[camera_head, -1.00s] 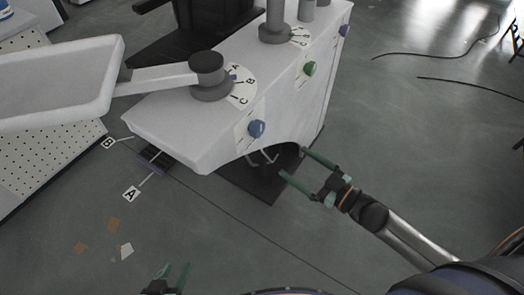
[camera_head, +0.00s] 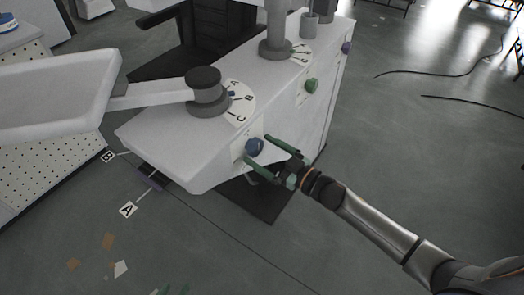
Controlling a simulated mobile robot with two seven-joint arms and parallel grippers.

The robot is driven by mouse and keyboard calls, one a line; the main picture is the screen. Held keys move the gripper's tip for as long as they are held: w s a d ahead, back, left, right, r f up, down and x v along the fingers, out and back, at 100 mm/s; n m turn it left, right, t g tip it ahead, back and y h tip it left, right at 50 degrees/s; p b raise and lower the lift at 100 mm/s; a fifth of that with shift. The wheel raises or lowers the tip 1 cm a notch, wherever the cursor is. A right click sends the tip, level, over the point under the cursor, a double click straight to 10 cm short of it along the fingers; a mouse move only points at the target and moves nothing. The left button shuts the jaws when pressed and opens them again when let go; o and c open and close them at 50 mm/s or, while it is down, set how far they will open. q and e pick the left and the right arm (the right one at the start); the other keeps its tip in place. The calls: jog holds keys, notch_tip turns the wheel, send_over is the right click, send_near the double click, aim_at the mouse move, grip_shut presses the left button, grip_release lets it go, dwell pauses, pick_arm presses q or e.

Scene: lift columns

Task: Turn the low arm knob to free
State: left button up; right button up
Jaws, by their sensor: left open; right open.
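A blue knob (camera_head: 254,147) sits on a pale plate on the side face of the white column unit (camera_head: 180,150), low and near its front end. A green knob (camera_head: 312,86) and a purple knob (camera_head: 346,47) sit further back on the same face. My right gripper (camera_head: 264,150) is open, with its green fingers on either side of the blue knob; I cannot tell if they touch it. A grey pivot (camera_head: 206,92) with an A, B, C dial stands above the blue knob.
A white tray arm (camera_head: 60,85) reaches left from the pivot. Floor labels A (camera_head: 128,209) and B (camera_head: 107,157) lie by the unit's front. Dark cables (camera_head: 440,72) lie on the floor at right. Floor in front is mostly clear.

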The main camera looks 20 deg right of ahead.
jog(key=shift+w+a, duration=0.15)
jog(key=shift+w, duration=0.1)
jog(key=shift+c, duration=0.4)
jog(key=c, duration=1.3)
